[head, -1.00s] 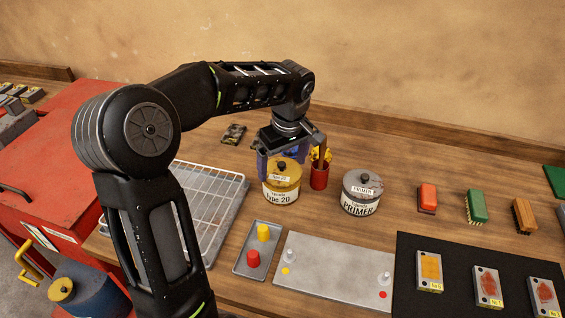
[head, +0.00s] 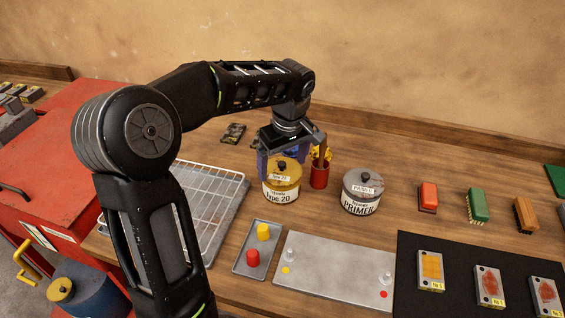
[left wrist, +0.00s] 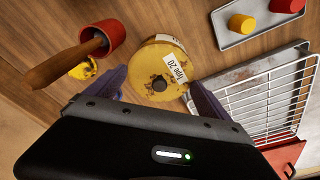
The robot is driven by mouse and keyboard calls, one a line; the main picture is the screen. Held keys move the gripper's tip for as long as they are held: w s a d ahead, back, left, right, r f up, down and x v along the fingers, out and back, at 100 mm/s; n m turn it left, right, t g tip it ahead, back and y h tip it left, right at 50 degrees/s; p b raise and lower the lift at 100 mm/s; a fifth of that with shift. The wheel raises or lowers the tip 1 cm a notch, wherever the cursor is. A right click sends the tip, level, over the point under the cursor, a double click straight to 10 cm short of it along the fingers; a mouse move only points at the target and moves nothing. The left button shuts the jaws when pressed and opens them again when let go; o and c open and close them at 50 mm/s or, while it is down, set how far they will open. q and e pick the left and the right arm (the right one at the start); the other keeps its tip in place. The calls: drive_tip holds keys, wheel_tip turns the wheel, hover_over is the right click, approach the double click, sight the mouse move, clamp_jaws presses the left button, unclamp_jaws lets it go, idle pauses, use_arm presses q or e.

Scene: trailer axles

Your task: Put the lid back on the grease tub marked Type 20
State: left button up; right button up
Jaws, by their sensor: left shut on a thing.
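The grease tub (head: 281,195) marked Type 20 stands upright on the bench in the head view. Its yellow lid (head: 285,172), with a dark knob and its own Type 20 label, is over the tub's mouth. The lid fills the middle of the left wrist view (left wrist: 158,65). My left gripper (head: 282,164) points down from above, its purple fingers on either side of the lid, shut on it. The lid looks level and in line with the tub; whether it is fully seated I cannot tell. My right gripper is out of view.
A red cup (head: 319,177) with a wooden-handled brush stands close right of the tub, near the gripper. The PRIMER tub (head: 361,193) is further right. A wire rack (head: 205,215) lies left, and a small tray (head: 248,263) with yellow and red pieces lies in front.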

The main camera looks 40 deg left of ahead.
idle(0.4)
use_arm(q)
drive_tip(key=o, duration=1.1)
drive_tip(key=shift+c, duration=0.2)
drive_tip(key=shift+r+p, duration=2.3)
drive_tip(key=shift+r, duration=1.2)
drive_tip(key=shift+c, duration=0.4)
clamp_jaws()
